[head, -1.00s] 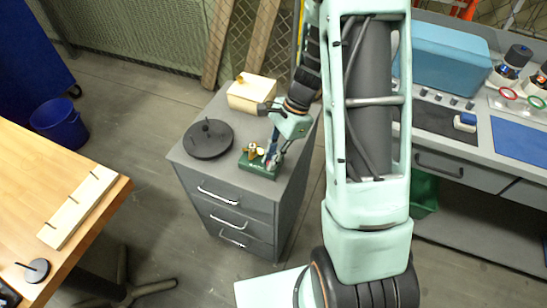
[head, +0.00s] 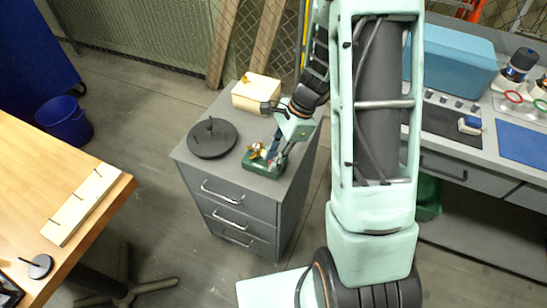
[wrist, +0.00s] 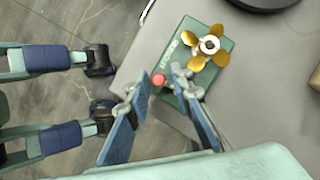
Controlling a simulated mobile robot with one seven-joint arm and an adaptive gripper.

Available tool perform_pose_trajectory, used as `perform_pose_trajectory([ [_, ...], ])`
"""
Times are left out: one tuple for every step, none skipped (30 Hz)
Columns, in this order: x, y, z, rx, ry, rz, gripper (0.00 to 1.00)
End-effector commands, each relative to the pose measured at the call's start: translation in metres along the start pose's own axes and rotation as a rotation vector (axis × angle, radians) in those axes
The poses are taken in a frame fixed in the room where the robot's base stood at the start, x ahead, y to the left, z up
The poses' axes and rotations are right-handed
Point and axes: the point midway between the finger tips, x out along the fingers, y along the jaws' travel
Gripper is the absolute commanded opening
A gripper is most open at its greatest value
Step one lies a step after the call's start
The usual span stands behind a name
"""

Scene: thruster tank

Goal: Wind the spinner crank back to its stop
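The spinner is a small green block (head: 263,166) on the grey cabinet's top, with a gold propeller (wrist: 220,46) on it. In the wrist view the green block (wrist: 194,80) carries lettering along one edge. A round red knob (wrist: 158,81), which looks like the crank's handle, shows at the block's near left edge; the crank arm itself is not clear. My gripper (wrist: 158,88) is open, its two blue-padded fingers on either side of the red knob. I cannot tell whether either finger touches it. In the head view my gripper (head: 281,150) is at the block's right side.
A black disc with an upright knob (head: 212,140) lies left of the block on the grey cabinet (head: 236,196). A cream box (head: 257,95) stands behind. A workbench (head: 510,105) is at right, a wooden table (head: 90,150) at left.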

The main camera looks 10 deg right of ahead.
Motion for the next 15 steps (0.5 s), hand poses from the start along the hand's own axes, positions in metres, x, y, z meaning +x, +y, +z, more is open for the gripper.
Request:
perform_pose_trajectory([
  [0.000,0.000,0.000,0.000,0.000,0.001,0.29],
  [0.000,0.000,0.000,0.000,0.000,0.001,0.29],
  [0.000,0.001,0.000,-0.001,0.000,0.001,0.29],
  [0.000,0.001,0.000,-0.001,0.000,0.002,0.29],
  [0.000,0.001,0.000,-0.001,0.000,0.002,0.29],
  [0.001,0.001,0.000,-0.001,0.000,0.002,0.29],
  [0.001,0.001,0.000,-0.001,0.000,0.002,0.29],
  [0.001,0.001,0.000,-0.001,0.000,0.002,0.29],
  [0.000,0.001,0.000,-0.001,0.000,0.002,0.29],
  [-0.001,0.001,0.000,-0.001,0.000,0.002,0.29],
  [-0.002,0.001,0.000,-0.001,0.000,0.002,0.29],
  [-0.005,0.000,0.000,-0.001,0.001,0.001,0.29],
  [-0.008,0.000,0.000,-0.001,0.000,0.000,0.29],
  [-0.011,0.000,0.000,-0.001,0.000,0.000,0.29],
  [-0.018,0.000,0.000,-0.002,0.001,-0.002,0.29],
])
